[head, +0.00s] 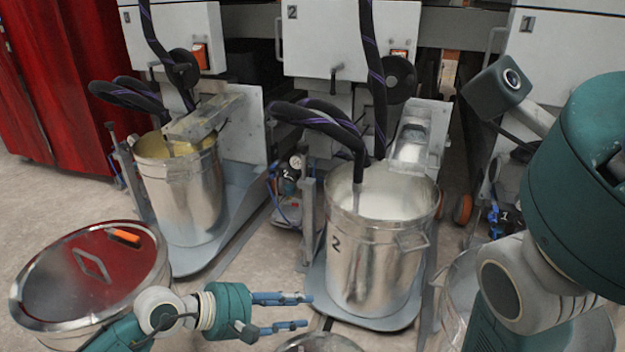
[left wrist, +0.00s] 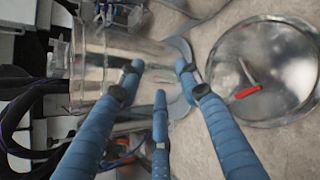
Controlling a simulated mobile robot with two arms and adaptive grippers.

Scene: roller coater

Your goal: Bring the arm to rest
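My left gripper (head: 303,311) reaches in low at the centre of the head view, in front of the bucket marked 2 (head: 365,262). Its blue fingers are spread, with nothing between them; in the left wrist view the open fingers (left wrist: 160,85) also show empty. The gripper appears apart from the bucket. My right arm (head: 585,190) fills the right side of the head view, bent close to the camera. Its gripper does not show.
A metal lid (head: 70,285) with an orange-marked handle lies at lower left, near my left forearm. Another bucket (head: 183,200) with yellowish contents stands behind. Black hoses (head: 320,115) hang from grey machines (head: 345,40). A red curtain (head: 60,90) is at far left. Floor shows between.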

